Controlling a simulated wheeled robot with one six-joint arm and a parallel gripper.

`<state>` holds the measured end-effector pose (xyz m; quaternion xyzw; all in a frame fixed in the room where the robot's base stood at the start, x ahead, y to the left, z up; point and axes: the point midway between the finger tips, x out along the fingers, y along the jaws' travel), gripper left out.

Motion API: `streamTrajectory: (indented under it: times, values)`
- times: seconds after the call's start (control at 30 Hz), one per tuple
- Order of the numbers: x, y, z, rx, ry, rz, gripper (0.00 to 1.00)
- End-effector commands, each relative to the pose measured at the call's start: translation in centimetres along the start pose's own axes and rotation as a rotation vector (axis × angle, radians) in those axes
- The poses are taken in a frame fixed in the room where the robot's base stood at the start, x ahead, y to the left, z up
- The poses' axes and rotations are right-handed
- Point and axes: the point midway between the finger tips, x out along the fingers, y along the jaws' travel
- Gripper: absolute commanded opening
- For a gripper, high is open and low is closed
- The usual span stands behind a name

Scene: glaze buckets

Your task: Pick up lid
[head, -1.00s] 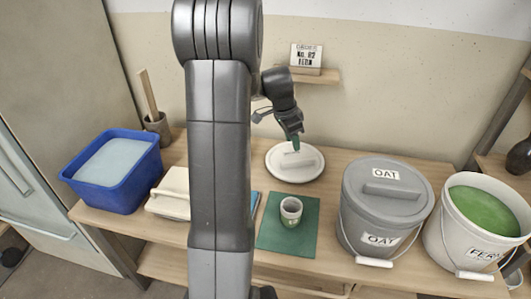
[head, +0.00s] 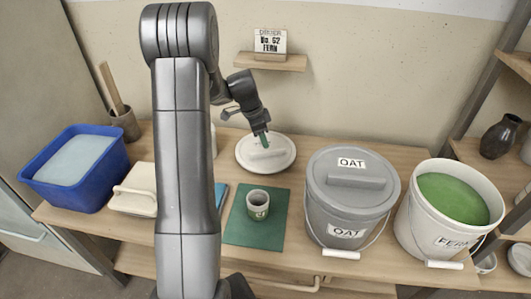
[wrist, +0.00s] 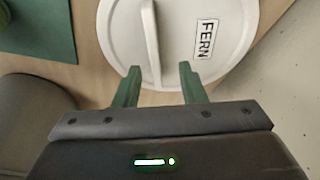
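A round white lid (head: 281,159) with a raised bar handle lies flat on the wooden table, behind the green mat. In the wrist view the lid (wrist: 230,62) bears a FERN label, and its handle (wrist: 152,45) runs up and down the picture. My gripper (wrist: 158,70) is open and empty, its two green fingers pointing at the lid's near edge with the handle between their lines. In the head view my gripper (head: 264,141) hangs just over the lid's handle. Whether the fingers touch the lid cannot be told.
A grey bucket (head: 340,215) with a lid marked OAT stands right of the white lid. An open FERN bucket (head: 412,222) of green glaze stands further right. A small cup (head: 257,206) sits on the green mat (head: 240,235). A blue tub (head: 70,188) is at left.

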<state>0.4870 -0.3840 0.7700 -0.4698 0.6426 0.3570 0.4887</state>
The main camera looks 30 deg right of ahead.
Motion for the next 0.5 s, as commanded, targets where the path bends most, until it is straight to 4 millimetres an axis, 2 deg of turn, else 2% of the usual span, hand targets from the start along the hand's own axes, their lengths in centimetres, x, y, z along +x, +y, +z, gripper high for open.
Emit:
streamTrajectory:
  times: [0.3,0.5]
  values:
    - [4.3,0.8,0.2,-0.002,-0.001,0.003,0.37]
    - [5.2,0.8,0.2,-0.001,-0.001,0.000,0.37]
